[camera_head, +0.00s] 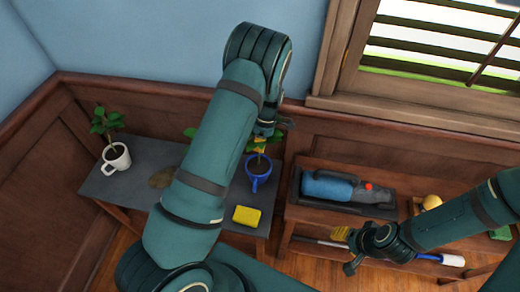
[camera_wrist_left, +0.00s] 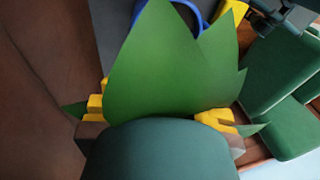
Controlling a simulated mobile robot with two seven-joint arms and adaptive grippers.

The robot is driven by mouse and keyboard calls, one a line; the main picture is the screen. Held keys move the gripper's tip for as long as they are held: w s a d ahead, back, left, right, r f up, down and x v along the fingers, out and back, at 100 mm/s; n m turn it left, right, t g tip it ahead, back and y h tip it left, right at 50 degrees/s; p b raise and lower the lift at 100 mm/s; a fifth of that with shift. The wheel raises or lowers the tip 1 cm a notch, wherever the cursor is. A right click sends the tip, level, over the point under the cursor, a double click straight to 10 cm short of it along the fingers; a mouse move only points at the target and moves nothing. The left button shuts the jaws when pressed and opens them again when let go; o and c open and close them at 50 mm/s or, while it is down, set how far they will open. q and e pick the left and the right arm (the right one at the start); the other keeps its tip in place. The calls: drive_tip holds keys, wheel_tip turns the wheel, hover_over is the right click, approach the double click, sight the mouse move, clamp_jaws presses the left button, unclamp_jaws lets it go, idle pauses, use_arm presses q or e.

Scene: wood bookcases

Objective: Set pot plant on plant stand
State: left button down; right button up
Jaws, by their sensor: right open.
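A leafy plant in a blue mug (camera_head: 258,172) stands on the right part of a low table with a dark grey top (camera_head: 125,180). A second plant, in a white mug (camera_head: 116,158), stands at its left end. My left gripper (camera_head: 262,142) is over the blue mug's plant, partly hidden by my arm. In the left wrist view, its yellow pads (camera_wrist_left: 155,112) are apart on either side of the green leaves (camera_wrist_left: 165,65), with the blue rim beyond. My right gripper (camera_head: 345,251) is open and empty, before the right shelf. I cannot identify a plant stand.
A yellow sponge (camera_head: 246,216) lies near the dark top's front edge. A flat brown round patch (camera_head: 162,178) is partly hidden by my arm. The wooden shelf at right holds a blue-grey handheld device (camera_head: 330,187). Walls and a window close off the back.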

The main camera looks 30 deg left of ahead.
use_arm(q)
drive_tip(key=shift+f, duration=1.25)
drive_tip(key=c, duration=1.1)
unclamp_jaws()
drive_tip(key=shift+c, duration=0.2)
drive_tip(key=p+v, duration=0.1)
drive_tip(key=v, duration=1.1)
drive_tip(key=s+d+f+m+t+h, duration=0.1)
drive_tip(key=s+d+f+m, duration=0.1)
drive_tip(key=s+f+m, duration=0.25)
drive_tip(key=s+d+f+m+h, duration=0.1)
drive_tip(key=s+d+f+m, duration=0.25)
drive_tip(key=f, duration=0.25)
drive_tip(key=s+d+m+t+h, duration=0.2)
drive_tip(key=s+d+m+t, duration=0.2)
drive_tip(key=s+d+m, duration=0.6)
drive_tip(key=s, duration=0.3)
drive_tip(key=shift+s+m, duration=0.2)
drive_tip(key=shift+m, duration=0.2)
